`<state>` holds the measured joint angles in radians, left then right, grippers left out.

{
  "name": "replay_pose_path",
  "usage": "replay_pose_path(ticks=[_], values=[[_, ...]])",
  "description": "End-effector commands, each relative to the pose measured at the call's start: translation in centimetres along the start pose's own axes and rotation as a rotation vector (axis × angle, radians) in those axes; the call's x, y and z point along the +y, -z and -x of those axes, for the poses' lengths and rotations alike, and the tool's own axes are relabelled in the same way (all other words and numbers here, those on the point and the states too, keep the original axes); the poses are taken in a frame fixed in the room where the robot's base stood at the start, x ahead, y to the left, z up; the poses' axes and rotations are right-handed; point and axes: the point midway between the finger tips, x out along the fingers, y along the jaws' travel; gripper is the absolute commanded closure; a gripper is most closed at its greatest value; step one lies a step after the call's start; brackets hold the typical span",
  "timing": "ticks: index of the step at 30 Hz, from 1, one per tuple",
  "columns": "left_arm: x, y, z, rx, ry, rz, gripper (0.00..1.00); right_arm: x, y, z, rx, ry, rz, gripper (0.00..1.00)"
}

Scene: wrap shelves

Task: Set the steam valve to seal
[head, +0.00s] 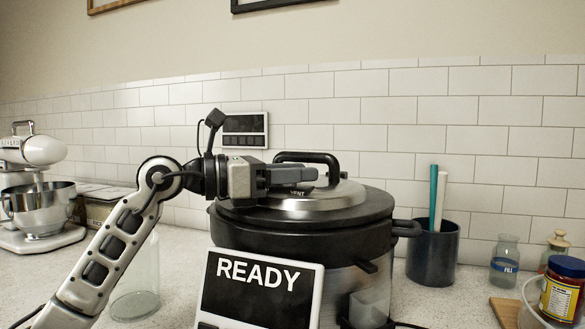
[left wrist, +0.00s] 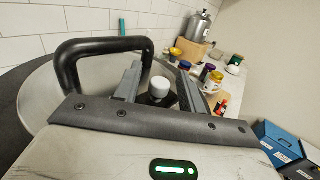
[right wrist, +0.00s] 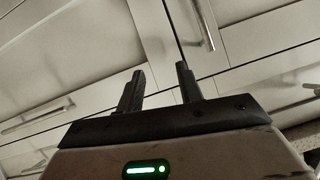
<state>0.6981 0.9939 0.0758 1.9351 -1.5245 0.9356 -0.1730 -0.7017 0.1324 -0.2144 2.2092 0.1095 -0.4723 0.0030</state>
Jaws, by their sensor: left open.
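The pressure cooker (head: 290,228) stands on the counter, its metal lid (head: 330,199) with a black loop handle and a VENT label. The steam valve (left wrist: 160,88) shows in the left wrist view as a small white-topped knob on a dark base. My left gripper (head: 312,174) is low over the lid and hides the valve in the head view. In the left wrist view the open fingers (left wrist: 160,70) stand on either side of the valve; I cannot tell whether they touch it. My right gripper (right wrist: 160,76) is open and empty, facing drawer fronts.
The lid handle (left wrist: 70,65) arches close beside my left fingers. A READY display panel (head: 260,290) stands in front of the cooker. A dark utensil crock (head: 433,252) and jars are at right; a stand mixer (head: 38,190) is at left.

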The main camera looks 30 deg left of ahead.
Motion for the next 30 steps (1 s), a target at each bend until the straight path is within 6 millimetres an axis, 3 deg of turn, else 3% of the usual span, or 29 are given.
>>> replay_pose_path(ticks=[4, 8, 9, 13, 19, 28, 29, 30], values=[[0.0, 0.0, 0.0, 0.000, 0.000, 0.000, 0.60, 0.1, -0.1, 0.0, -0.002, -0.001, 0.001, 0.64], [0.0, 0.0, 0.0, 0.000, 0.000, 0.000, 0.96, 0.1, -0.1, 0.0, -0.002, -0.001, 0.001, 0.64], [0.0, 0.0, 0.0, 0.000, 0.000, 0.000, 1.00, 0.1, -0.1, 0.0, -0.002, -0.001, 0.001, 0.64], [0.2, 0.1, 0.2, 0.001, -0.002, 0.001, 1.00, 0.1, -0.2, -0.1, 0.000, -0.001, 0.002, 0.64], [1.9, 0.3, 1.9, 0.002, -0.004, 0.000, 1.00, 0.2, -0.3, -0.5, 0.016, -0.001, 0.010, 0.64], [2.2, 0.0, 2.1, 0.002, -0.005, -0.001, 1.00, 0.1, -0.2, -0.2, 0.016, 0.001, 0.012, 0.64], [2.2, 0.0, 2.1, 0.002, -0.005, -0.001, 0.72, 0.1, -0.2, -0.2, 0.015, 0.001, 0.012, 0.64], [2.2, 0.0, 2.1, 0.002, -0.005, 0.000, 0.61, 0.1, -0.2, -0.2, 0.015, 0.001, 0.012, 0.64]])
